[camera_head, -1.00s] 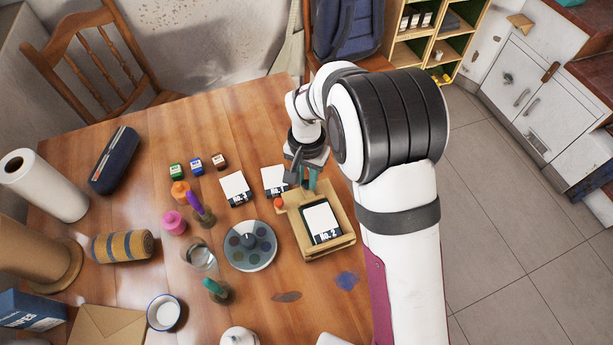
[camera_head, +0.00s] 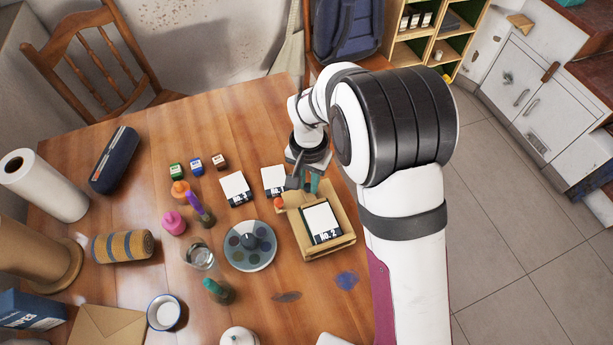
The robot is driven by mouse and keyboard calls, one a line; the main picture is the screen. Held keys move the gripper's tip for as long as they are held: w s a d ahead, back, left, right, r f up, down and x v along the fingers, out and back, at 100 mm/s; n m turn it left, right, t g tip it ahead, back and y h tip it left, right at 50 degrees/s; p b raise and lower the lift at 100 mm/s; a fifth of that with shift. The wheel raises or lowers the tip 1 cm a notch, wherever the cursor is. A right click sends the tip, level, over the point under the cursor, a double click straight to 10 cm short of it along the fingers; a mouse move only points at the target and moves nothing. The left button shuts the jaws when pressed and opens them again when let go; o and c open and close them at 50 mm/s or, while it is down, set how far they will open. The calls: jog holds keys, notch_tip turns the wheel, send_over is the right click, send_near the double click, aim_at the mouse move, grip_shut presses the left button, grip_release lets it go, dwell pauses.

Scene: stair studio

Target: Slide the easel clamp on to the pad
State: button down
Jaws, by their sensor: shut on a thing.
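A small wooden easel (camera_head: 341,244) lies on the table with a white pad (camera_head: 320,217) on it, labelled "No. 2" on a dark band. The easel clamp (camera_head: 291,199), seemingly a wooden bar with an orange knob at its left end, is at the far end of the easel, apart from the pad's white face. My gripper (camera_head: 305,182) is at that far end, pointing down. It is shut on an upright teal piece that seems to belong to the clamp. My wrist and the small size hide the exact contact.
Two more pads, one at the left (camera_head: 235,187) and one close to my gripper (camera_head: 273,179), lie on the table (camera_head: 110,205). A round paint palette (camera_head: 250,259), a glass (camera_head: 200,257) and a purple-handled brush stand left of the easel. The table's right edge is close to the easel.

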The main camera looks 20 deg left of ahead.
aim_at(309, 191)
jog(key=shift+s+d+f, duration=0.1)
jog(key=shift+s+d, duration=0.25)
jog(key=shift+s, duration=0.05)
jog(key=c, duration=0.8)
grip_release()
jog(key=shift+o, duration=0.2)
jog(key=shift+w, duration=0.1)
notch_tip(309, 191, up, 16)
